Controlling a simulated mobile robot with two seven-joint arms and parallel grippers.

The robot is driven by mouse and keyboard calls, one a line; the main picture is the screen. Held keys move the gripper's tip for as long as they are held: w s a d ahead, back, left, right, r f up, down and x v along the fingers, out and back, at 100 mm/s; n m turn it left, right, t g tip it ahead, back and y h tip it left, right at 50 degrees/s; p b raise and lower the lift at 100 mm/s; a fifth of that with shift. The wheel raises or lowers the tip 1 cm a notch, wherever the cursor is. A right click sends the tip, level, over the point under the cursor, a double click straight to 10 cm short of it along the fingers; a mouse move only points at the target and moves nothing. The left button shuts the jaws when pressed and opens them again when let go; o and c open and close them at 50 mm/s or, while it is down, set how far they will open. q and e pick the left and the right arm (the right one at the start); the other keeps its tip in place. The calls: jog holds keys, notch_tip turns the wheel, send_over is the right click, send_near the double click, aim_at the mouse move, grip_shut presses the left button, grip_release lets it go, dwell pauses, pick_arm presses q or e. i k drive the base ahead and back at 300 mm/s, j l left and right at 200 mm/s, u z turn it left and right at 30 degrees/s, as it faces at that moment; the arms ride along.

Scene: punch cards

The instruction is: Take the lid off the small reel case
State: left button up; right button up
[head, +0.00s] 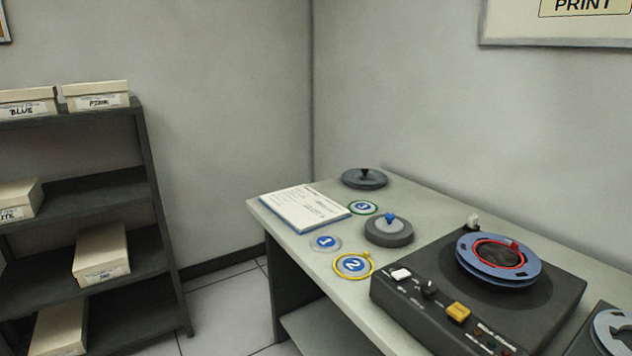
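A small round grey case (388,234) with a lighter grey top and a blue knob (389,217) sits on the table (345,288), left of the dark machine. Its lid appears to be on. A wider, flatter dark blue-grey round piece (364,180) with a black knob lies farther back near the wall; I cannot tell whether it is a whole case or only a lid. Neither of my grippers is in view.
A dark machine (500,280) with a blue reel (497,258) stands on the right. A shelf with boxes (101,254) is at left.

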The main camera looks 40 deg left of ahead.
aim_at(361, 179)
jog(key=k+u, duration=0.15)
jog(key=u, duration=0.25)
jog(key=k+j+u, duration=0.15)
jog(key=u, duration=0.2)
